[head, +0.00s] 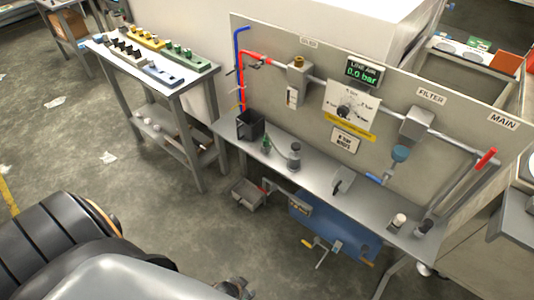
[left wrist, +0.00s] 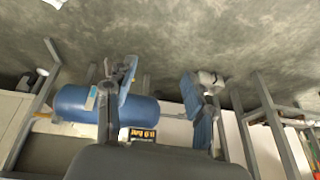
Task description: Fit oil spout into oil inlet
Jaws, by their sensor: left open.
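A small green bottle (head: 266,143), which looks like the oil container, stands on the bench beside a dark bin; its spout is too small to make out. On the back panel, the unit under the OILER label (head: 296,84) has a brass top (head: 299,62), which looks like the oil inlet. The bottle stands apart from it, below and to the left. My right gripper is not in view.
The bench (head: 318,188) also carries a dark bin (head: 250,125), a grey cylinder (head: 295,157) and small parts at its right end. A blue tank (head: 335,232) and a grey tray (head: 247,191) sit below. A side table (head: 190,85) stands left. Floor in front is open.

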